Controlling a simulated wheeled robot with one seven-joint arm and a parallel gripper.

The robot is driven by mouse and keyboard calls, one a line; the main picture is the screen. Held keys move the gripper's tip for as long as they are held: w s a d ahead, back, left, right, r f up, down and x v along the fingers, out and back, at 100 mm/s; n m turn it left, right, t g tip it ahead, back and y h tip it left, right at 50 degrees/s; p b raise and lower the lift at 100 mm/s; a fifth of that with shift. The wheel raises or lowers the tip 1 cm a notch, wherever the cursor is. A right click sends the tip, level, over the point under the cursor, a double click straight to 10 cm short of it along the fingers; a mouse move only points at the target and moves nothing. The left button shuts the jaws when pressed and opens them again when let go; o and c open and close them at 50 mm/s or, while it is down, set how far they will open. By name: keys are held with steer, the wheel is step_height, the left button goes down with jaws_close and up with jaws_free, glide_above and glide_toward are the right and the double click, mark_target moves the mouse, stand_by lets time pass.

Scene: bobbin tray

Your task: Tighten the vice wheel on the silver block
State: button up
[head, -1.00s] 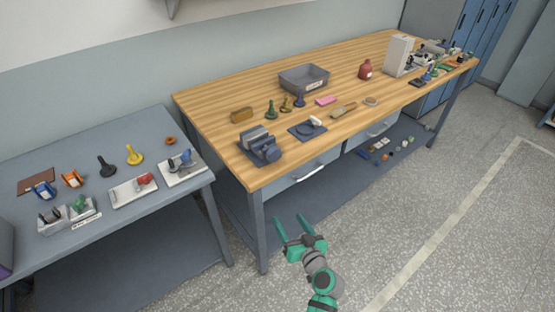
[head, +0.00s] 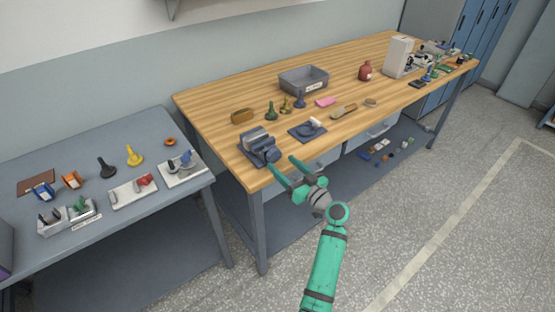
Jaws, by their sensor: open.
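The vice (head: 252,140) stands on the near left corner of the wooden workbench, a blue-grey body with a silver block between its jaws. Its wheel (head: 271,155) is at the front end, facing the bench's front edge; its details are too small to tell. My gripper (head: 281,166) is open and empty, its two green fingers pointing up and left toward the bench's front edge. The left finger shows close by the wheel in the picture; I cannot tell whether they touch.
A lower grey table (head: 120,215) with tools is at the left. The floor in front is clear.

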mark_target(276, 157)
steer(key=shift+x, duration=2.2)
steer(key=shift+s, duration=0.1)
steer(key=c, duration=1.1)
